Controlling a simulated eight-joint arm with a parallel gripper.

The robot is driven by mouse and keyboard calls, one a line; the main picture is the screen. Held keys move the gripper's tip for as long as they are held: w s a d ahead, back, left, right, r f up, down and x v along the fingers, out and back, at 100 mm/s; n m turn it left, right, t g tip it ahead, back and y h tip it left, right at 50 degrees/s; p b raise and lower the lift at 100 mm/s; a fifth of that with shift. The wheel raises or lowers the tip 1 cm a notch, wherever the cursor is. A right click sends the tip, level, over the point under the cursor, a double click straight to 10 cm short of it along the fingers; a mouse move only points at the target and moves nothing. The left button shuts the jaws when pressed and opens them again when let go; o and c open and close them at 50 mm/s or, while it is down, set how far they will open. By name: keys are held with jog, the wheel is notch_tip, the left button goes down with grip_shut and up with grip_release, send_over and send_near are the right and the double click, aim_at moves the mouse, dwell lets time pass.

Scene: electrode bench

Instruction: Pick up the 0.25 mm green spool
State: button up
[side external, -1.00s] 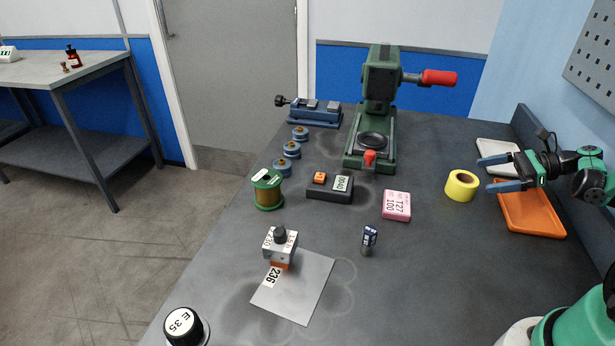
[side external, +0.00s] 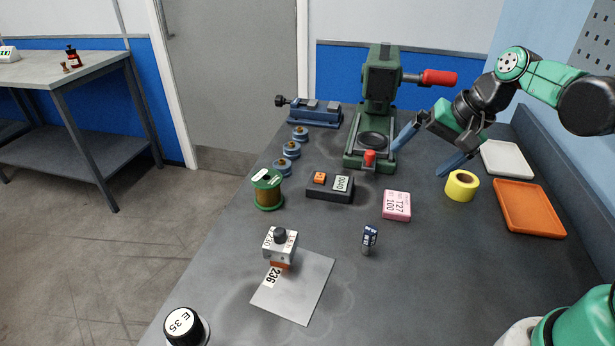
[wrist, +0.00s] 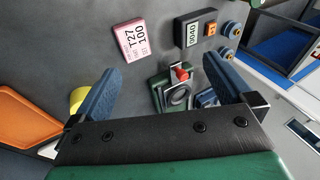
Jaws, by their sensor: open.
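The green spool (side external: 267,190) stands upright on the bench, left of the middle, with green flanges and a copper-brown winding. A pale label is on its top, too small to read. My gripper (side external: 418,160) is open and empty, well to the right of the spool, above the bench between the press and the yellow roll. In the wrist view, my gripper (wrist: 168,84) shows its two blue fingers spread wide with nothing between them. I cannot make out the green spool in the wrist view.
A black box with a display (side external: 330,187) and a pink box (side external: 396,205) lie between the spool and my gripper. Blue spools (side external: 292,150) stand behind the spool. The green press (side external: 380,100) stands at the back. A yellow roll (side external: 462,186) and orange tray (side external: 530,208) are right.

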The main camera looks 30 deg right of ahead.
jog(key=a+n, duration=0.2)
jog(key=m+t+y, duration=0.3)
jog(key=m+y, duration=0.7)
jog(key=m, duration=0.8)
send_near(277, 178)
jog(key=shift+w+a+r, duration=0.1)
jog(key=shift+a+r, duration=0.1)
jog(key=shift+r, duration=0.1)
jog(key=x, duration=1.2)
jog(key=shift+d+f, duration=0.15)
jog(key=shift+f, duration=0.25)
grip_shut()
